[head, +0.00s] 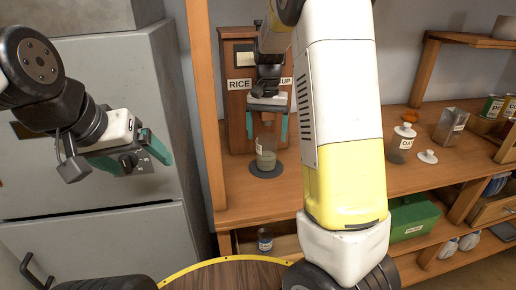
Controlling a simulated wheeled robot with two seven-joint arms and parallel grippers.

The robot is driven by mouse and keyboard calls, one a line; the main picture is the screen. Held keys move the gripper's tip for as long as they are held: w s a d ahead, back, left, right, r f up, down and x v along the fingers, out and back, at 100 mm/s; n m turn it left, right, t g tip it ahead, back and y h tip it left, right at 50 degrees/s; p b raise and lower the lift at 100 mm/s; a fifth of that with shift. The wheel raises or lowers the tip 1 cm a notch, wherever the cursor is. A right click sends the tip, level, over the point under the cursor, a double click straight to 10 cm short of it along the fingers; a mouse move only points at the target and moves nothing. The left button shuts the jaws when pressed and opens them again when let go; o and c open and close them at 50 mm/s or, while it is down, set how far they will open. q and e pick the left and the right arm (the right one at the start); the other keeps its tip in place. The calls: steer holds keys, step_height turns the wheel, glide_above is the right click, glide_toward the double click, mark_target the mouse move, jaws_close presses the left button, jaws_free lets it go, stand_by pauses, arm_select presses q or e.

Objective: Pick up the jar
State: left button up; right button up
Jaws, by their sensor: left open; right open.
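A glass jar (266,158) with a pale label and pale contents stands upright on a dark round pad (268,171) on the wooden counter, in front of the rice dispenser. My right gripper (267,138) points down over this jar, open. Its teal fingers are to the left and right of the jar's top; I cannot tell whether they touch it. Another labelled glass jar (403,142) stands further right on the counter, with a white lid (427,156) lying beside it. My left gripper (140,163) is open and empty in front of the grey fridge, away from the counter.
The wooden rice dispenser (236,100) stands close behind the jar. A wooden post (205,100) rises at the counter's left. A metal canister (450,126) and green tins (492,106) stand at the right. A green box (414,220) and a small can (265,240) sit on the lower shelf.

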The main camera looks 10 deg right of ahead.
jaws_close()
stand_by(0.3)
steer(key=shift+r, duration=0.15)
